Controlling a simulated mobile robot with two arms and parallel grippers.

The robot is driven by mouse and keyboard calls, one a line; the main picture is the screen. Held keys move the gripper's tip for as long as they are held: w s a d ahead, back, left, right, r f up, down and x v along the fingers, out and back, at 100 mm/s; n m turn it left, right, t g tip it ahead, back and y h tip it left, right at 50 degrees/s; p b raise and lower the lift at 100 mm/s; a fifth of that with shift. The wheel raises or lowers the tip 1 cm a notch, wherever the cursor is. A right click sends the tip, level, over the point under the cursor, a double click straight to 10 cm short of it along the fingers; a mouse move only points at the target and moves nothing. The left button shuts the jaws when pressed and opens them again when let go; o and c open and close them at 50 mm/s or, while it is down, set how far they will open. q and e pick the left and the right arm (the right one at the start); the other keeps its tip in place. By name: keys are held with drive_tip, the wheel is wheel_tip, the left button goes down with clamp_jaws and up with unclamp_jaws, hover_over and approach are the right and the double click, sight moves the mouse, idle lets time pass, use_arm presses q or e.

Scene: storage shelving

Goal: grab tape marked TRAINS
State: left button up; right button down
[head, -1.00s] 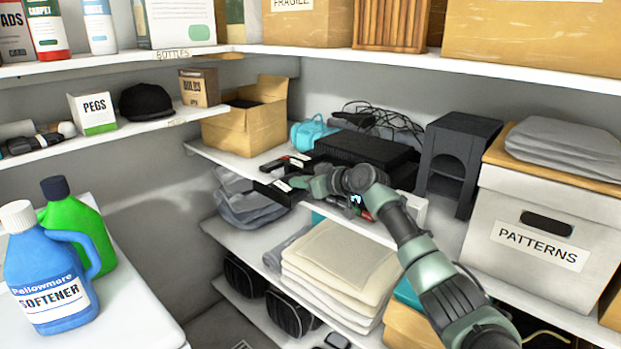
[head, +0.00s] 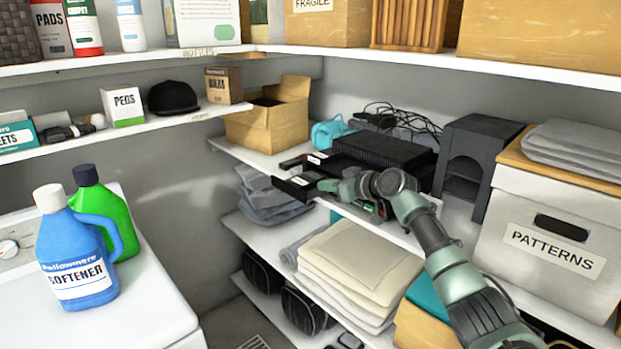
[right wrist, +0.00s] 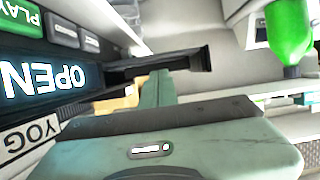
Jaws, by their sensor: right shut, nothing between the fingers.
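In the right wrist view, a white label reading "YOG" (right wrist: 28,133) shows at the left, below a dark panel with a lit "OPEN" display (right wrist: 45,80). My left gripper is not in view.
A black slotted device (head: 385,150) with cables stands behind my right gripper. A cardboard box (head: 267,128) is left of it, a dark stand (head: 470,160) and the PATTERNS box (head: 550,240) right. Folded cloths (head: 355,265) lie below. Bottles (head: 75,255) stand on a white appliance at left.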

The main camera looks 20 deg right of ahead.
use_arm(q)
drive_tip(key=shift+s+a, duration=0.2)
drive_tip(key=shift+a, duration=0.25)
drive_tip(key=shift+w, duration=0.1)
